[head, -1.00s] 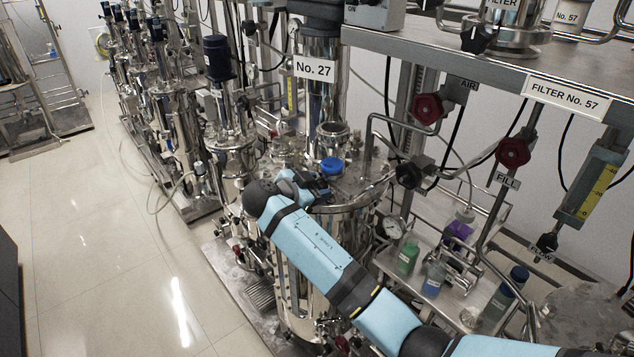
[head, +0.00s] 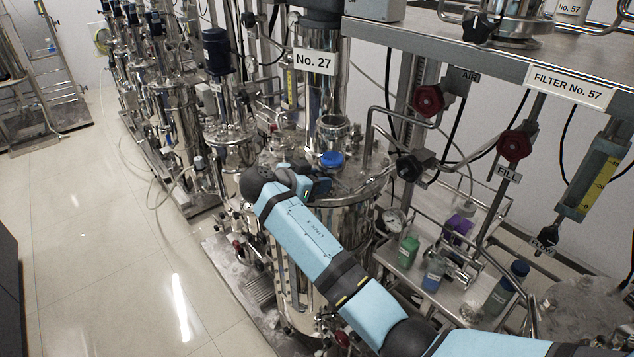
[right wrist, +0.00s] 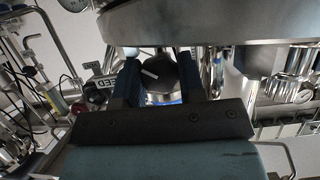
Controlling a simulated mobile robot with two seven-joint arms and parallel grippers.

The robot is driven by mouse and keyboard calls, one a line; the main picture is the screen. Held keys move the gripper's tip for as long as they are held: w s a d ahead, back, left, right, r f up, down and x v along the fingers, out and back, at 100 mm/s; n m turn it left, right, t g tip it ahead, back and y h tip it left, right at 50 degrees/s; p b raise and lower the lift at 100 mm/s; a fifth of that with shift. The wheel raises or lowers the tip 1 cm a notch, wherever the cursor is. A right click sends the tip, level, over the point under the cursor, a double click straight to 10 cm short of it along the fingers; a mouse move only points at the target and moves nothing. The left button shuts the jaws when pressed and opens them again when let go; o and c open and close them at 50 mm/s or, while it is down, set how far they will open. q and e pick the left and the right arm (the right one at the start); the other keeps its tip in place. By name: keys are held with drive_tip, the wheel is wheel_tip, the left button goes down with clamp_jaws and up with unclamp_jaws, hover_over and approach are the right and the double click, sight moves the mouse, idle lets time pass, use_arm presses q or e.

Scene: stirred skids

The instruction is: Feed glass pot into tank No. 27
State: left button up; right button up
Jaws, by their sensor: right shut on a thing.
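The steel tank (head: 340,225) carries the No. 27 sign (head: 314,61) on the column above it. A short clear or shiny pot-like cylinder (head: 333,130) with a ringed top stands on its lid; I cannot tell surely that it is the glass pot. A blue round part (head: 331,159) sits just in front of it. My right gripper (head: 314,187) is at the lid. In the right wrist view its fingers are shut on a black knob (right wrist: 160,73) with a white pointer line, sloping slightly down to the right. My left gripper is out of view.
A partly hidden FEED label (right wrist: 105,82) is beside the left finger. A low shelf (head: 450,296) at right holds a green bottle (head: 408,251) and other bottles. The FILTER No. 57 shelf (head: 480,58) overhangs it. The floor (head: 110,260) at left is clear.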

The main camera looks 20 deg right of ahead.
drive_tip(key=shift+n+g+h, duration=0.3)
drive_tip(key=shift+n+g, duration=0.2)
drive_tip(key=shift+n, duration=0.2)
drive_tip(key=o, duration=0.6)
drive_tip(key=shift+o, duration=0.2)
